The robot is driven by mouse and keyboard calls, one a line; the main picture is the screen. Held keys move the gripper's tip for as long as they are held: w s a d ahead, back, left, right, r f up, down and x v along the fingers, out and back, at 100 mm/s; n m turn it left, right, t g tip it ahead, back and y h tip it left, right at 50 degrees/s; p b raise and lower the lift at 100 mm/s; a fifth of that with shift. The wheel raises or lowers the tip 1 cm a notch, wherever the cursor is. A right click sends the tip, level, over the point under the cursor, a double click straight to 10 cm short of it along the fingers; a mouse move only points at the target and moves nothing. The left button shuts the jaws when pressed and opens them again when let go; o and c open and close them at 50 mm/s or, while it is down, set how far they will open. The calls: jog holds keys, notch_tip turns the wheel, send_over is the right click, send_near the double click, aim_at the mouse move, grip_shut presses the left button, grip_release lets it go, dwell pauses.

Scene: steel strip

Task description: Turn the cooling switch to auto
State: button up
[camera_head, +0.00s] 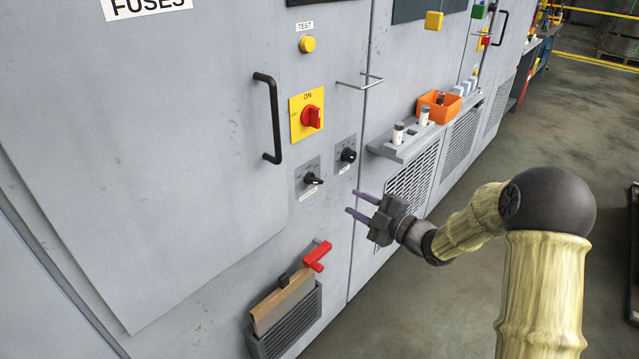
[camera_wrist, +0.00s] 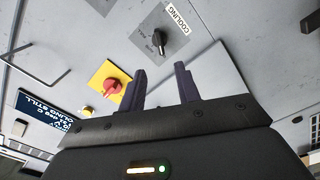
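The cooling switch (camera_head: 312,179) is a small black knob on a grey plate with a white label, on the cabinet front below the red and yellow switch. In the wrist view the knob (camera_wrist: 158,42) shows beside its label reading COOLING. My gripper (camera_head: 352,201) is open and empty, right of and slightly below the knob in the head view. In the wrist view my two dark fingers (camera_wrist: 160,72) stand apart, and the knob lies beyond their tips, not between them.
A similar black knob (camera_head: 347,155) sits right of the cooling switch. Above are a red rotary switch (camera_head: 311,117), a black door handle (camera_head: 269,118) and a thin wire handle (camera_head: 360,82). Below, a red lever (camera_head: 318,256) and a document holder (camera_head: 290,325) stick out. A shelf holds an orange bin (camera_head: 437,108).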

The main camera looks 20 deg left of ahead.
aim_at(318, 183)
jog(key=p+x, duration=0.1)
jog(key=x, duration=1.1)
jog(key=shift+w+a+p, duration=0.15)
jog(key=shift+a+p, duration=0.15)
grip_shut()
